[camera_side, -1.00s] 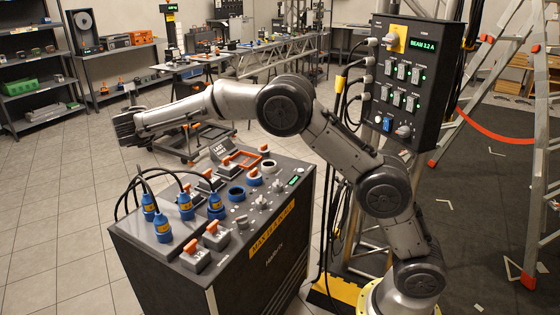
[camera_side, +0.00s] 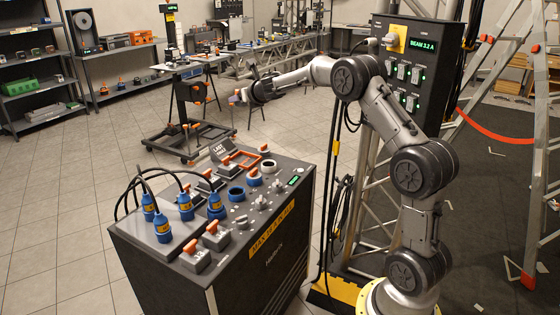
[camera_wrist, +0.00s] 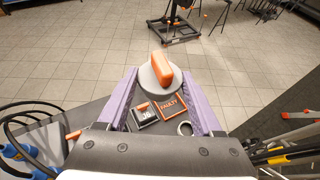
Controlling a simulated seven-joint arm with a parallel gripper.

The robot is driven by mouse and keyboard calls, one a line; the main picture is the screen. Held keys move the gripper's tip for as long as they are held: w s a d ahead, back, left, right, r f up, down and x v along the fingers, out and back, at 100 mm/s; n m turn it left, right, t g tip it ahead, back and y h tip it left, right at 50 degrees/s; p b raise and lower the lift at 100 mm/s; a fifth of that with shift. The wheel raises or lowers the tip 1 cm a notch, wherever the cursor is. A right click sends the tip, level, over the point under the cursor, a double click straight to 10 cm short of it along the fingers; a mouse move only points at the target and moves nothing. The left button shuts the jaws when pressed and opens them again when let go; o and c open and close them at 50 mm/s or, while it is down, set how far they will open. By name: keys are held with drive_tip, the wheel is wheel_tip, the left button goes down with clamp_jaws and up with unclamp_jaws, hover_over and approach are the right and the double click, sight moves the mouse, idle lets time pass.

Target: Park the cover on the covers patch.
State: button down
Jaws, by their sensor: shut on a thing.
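The cover (camera_wrist: 163,69), a grey disc with an orange grip bar, sits between the purple fingers of my gripper (camera_wrist: 161,73) in the wrist view. My gripper is shut on it and holds it in the air. In the side view my gripper (camera_side: 241,96) is above and behind the console, clear of its top; the cover is too small there to make out well. I cannot pick out a patch marked for covers in either view.
The dark console (camera_side: 240,262) carries blue plugs (camera_side: 185,205) with black cables, orange-handled switches (camera_side: 214,232) and blue-ringed sockets. An orange-framed square (camera_wrist: 171,107) reads FAULTY. A wheeled stand (camera_side: 190,140) is on the tiled floor behind. A breaker panel (camera_side: 412,50) stands right.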

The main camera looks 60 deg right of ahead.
drive_tip(key=s+d+n+y, duration=0.1)
drive_tip(key=s+d, duration=1.1)
drive_tip(key=s, duration=0.3)
hover_over(286, 162)
drive_tip(key=shift+n+t+y, duration=0.3)
drive_tip(key=shift+t+y, duration=0.1)
drive_tip(key=f, duration=2.6)
drive_tip(key=shift+s+a+f, duration=0.1)
drive_tip(key=shift+s+a, duration=0.05)
drive_tip(key=shift+s, duration=0.1)
drive_tip(key=shift+w+f, duration=0.15)
drive_tip(key=shift+f, duration=0.2)
drive_tip(key=shift+w+d+f, duration=0.1)
drive_tip(key=shift+d+f, duration=0.05)
drive_tip(key=shift+f, duration=0.65)
drive_tip(key=shift+d+f, duration=0.1)
drive_tip(key=shift+f, duration=0.7)
drive_tip(key=shift+f, duration=0.15)
